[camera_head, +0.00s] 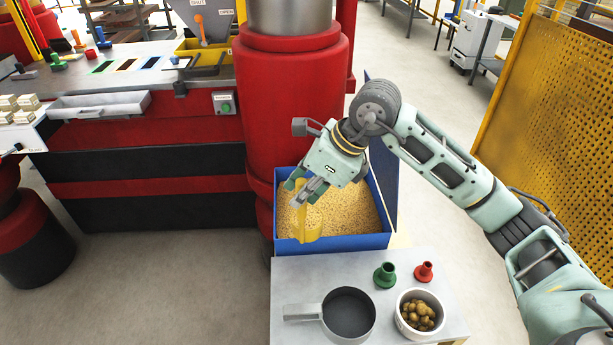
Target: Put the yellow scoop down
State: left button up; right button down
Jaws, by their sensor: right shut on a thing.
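The yellow scoop (309,226) is in the blue bin (330,245), against the left part of the yellow grains (352,209). My right gripper (300,193) reaches into the bin from the upper right and is shut on the scoop's upper part. The fingers cover some of the scoop there. I cannot tell how deep the scoop sits in the grains. My left gripper is not in view.
A small grey table (290,280) stands in front of the bin. It holds a grey pan (347,314), a white bowl (419,316) of brown lumps, a green knob (385,275) and a red knob (424,271). A red column (290,100) stands behind the bin.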

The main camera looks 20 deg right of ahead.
pick_arm(q)
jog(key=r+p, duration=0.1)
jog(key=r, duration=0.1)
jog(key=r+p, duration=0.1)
jog(key=p, duration=0.1)
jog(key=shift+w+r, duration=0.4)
pick_arm(e)
jog(key=s+a+f, duration=0.4)
jog(key=s+f, duration=0.1)
jog(key=f, duration=0.3)
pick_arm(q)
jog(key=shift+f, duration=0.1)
pick_arm(e)
jog(key=c, duration=1.7)
grip_release()
jog(key=shift+o, duration=0.2)
pick_arm(q)
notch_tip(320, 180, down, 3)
jog(key=b, duration=0.3)
pick_arm(e)
jog(key=v, duration=1.2)
